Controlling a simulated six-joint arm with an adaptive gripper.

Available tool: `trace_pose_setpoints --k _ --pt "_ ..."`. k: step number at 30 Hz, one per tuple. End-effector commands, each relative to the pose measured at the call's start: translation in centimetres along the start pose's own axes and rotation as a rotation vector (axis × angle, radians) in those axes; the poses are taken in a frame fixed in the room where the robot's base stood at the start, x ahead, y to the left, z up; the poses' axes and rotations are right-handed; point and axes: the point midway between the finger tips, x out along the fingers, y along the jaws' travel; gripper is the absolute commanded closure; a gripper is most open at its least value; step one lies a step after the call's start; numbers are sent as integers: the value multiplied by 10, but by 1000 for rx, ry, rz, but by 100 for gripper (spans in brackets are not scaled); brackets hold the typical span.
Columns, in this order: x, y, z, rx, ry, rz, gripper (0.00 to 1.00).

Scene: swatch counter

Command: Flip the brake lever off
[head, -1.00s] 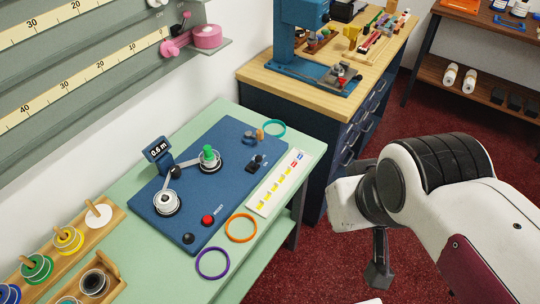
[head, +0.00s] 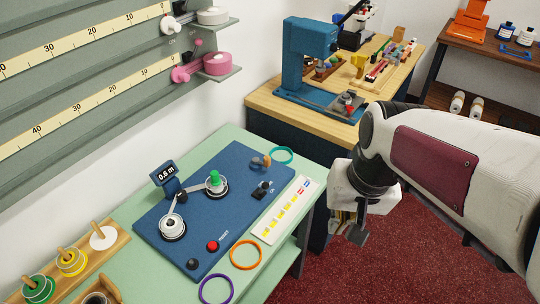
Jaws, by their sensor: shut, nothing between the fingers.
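A small black switch lever (head: 263,188) stands on a dark base near the right side of the blue measuring board (head: 220,240). It looks like the brake lever; its small label and exact position are too small to tell. My gripper (head: 350,229) hangs pointing down over the floor, right of the green counter's edge. It is shut and empty, apart from the lever and the board.
A display (head: 165,174) reading 0.6 m, a green-topped post (head: 214,178), a white spool (head: 173,228) and a red button (head: 212,246) share the board. An orange ring (head: 245,254) and a yellow-marked strip (head: 283,211) lie on the green counter. A blue press (head: 305,55) stands behind.

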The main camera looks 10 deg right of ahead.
Motion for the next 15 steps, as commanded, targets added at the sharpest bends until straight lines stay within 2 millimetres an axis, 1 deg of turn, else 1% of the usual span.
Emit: trace_pose_setpoints --k 15 --pt "35 -4 -45 281 -99 -44 100"
